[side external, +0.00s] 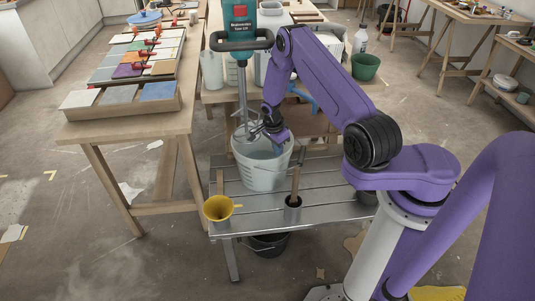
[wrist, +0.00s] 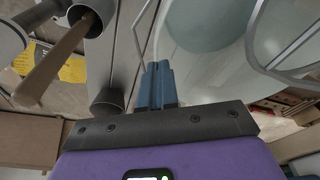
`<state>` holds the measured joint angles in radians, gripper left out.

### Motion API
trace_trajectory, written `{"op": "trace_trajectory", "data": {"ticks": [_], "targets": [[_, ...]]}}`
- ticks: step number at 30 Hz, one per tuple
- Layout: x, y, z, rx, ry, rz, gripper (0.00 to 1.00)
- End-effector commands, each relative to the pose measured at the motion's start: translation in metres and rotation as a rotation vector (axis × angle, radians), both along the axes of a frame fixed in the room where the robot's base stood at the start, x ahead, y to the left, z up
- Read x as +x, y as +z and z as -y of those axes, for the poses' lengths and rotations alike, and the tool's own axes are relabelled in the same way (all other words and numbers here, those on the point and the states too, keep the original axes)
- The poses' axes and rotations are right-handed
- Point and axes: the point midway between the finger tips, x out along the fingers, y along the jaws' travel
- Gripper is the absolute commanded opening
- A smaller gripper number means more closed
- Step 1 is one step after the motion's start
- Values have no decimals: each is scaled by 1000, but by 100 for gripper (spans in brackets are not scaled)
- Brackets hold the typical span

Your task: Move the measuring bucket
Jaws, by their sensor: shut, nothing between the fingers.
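The measuring bucket (side external: 262,172), pale and translucent, stands upright on the slatted metal bench (side external: 325,190). It also fills much of the upper right of the wrist view (wrist: 210,75). My gripper (side external: 278,151) is at the upper right part of the bucket in the side view, its blue fingers by the rim. In the wrist view the fingers (wrist: 157,70) are shut together and empty, close to the bucket wall and a thin wire (wrist: 137,30) that looks like its handle. I cannot tell whether they touch it.
A green mixer (side external: 242,25) hangs its whisk (side external: 246,132) at the bucket's mouth. A tile table (side external: 118,130) stands left. Free bench lies right of the bucket.

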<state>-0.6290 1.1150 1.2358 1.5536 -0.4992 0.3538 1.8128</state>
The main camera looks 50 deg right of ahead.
Motion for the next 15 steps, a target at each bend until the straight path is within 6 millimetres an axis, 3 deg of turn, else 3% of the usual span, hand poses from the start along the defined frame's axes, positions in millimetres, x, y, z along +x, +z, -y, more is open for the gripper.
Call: {"op": "trace_trajectory", "data": {"ticks": [6,15], "targets": [[0,-15,-1,1,0,0,0],[0,-18,0,1,-3,3,0]]}}
